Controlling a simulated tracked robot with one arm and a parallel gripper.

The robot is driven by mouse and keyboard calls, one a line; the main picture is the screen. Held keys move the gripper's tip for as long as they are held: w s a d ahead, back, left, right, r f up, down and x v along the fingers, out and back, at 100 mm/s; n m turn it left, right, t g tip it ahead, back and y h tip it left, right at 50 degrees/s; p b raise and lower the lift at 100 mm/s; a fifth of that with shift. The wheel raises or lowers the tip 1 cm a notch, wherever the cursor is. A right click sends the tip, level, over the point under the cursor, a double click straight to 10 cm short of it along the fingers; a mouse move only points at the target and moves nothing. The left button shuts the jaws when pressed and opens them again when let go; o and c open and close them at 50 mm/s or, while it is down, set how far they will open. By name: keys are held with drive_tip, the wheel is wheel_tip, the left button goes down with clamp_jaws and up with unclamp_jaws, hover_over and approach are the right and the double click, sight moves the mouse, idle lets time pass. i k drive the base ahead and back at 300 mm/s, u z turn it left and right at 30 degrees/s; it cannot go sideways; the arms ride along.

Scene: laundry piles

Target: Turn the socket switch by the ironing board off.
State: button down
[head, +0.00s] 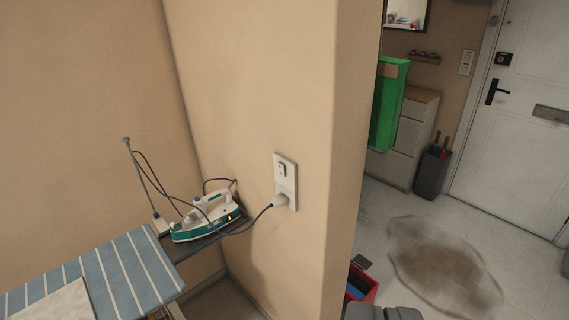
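A white plug (281,201) sits in the lower half, with a dark cord running left to the iron. The ironing board (125,270), with a blue and white striped cover, stands at lower left. A teal and white iron (205,218) rests on its dark end tray, with a small orange light showing.
A red crate (369,292) stands low beside the wall corner. A hallway with a stained floor (440,265), drawers (407,145), dark bin (432,173) and white door (520,120) lies right.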

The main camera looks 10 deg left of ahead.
sight(280, 166)
drive_tip(key=i, duration=0.95)
